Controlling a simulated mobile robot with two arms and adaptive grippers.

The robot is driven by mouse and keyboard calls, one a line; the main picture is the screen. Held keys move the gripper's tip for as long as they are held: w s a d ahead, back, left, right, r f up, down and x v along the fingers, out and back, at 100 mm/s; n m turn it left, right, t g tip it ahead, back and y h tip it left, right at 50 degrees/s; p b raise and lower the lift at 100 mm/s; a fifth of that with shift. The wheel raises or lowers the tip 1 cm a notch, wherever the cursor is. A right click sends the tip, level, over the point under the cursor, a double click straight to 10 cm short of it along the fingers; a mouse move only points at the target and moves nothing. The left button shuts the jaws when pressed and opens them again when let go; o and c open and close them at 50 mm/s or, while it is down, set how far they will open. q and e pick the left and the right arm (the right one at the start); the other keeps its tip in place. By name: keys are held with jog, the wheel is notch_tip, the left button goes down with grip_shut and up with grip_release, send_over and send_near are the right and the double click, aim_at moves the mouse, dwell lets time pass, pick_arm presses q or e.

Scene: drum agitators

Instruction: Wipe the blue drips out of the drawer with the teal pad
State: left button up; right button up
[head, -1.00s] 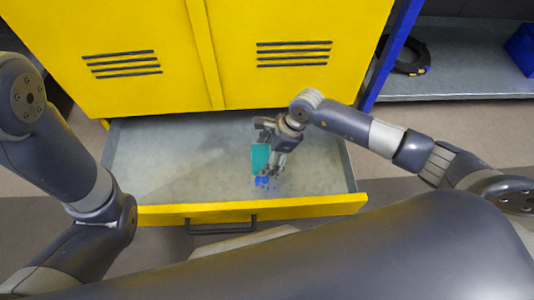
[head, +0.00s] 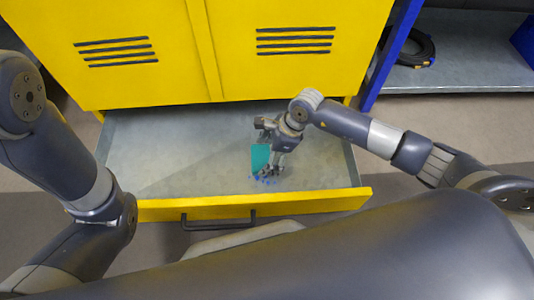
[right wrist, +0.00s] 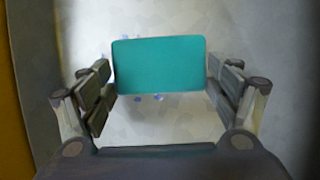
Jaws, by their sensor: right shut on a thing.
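My right gripper (head: 269,149) is shut on the teal pad (head: 259,157), low inside the open drawer (head: 150,160). In the right wrist view the pad (right wrist: 158,64) spans the space between the two fingers. Blue drips (head: 265,180) show as small scattered spots on the drawer floor, just in front of the pad. In the right wrist view a few blue spots (right wrist: 158,98) lie along the pad's near edge, and faint ones show at its far edge. Whether the pad touches the floor is hard to tell. My left gripper is out of view.
The yellow cabinet (head: 215,60) stands behind the drawer. The yellow drawer front (head: 300,202) has a dark handle (head: 218,222). A grey shelf with a black coil (head: 412,50) is at the right. The left part of the drawer floor is clear.

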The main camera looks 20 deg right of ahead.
jog(key=shift+f+b, duration=0.7)
jog(key=shift+f, duration=0.3)
jog(key=shift+s, duration=0.1)
